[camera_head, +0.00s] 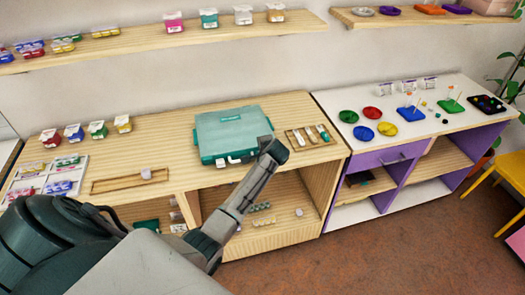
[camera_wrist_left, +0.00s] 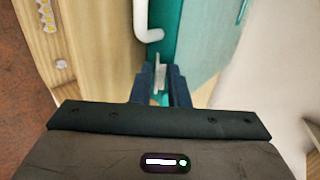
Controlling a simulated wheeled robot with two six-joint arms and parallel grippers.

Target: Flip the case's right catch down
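The closed teal case (camera_head: 228,132) lies on the wooden counter with its front edge towards me. Its white handle (camera_wrist_left: 147,24) and the teal front (camera_wrist_left: 170,42) show in the left wrist view. Another white catch (camera_head: 220,162) shows at the left of its front. My left gripper (camera_head: 270,149) is at the front right corner and hides the right catch in the head view. In the left wrist view the pale right catch (camera_wrist_left: 161,74) sits between the fingers of my left gripper (camera_wrist_left: 161,80), which stand a small gap apart. My right gripper is out of view.
A wooden tray (camera_head: 308,135) with small items lies just right of the case. A long shallow tray (camera_head: 130,182) lies to its left. A white counter (camera_head: 405,137) with coloured dishes stands further right. Open shelves are below the counter edge.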

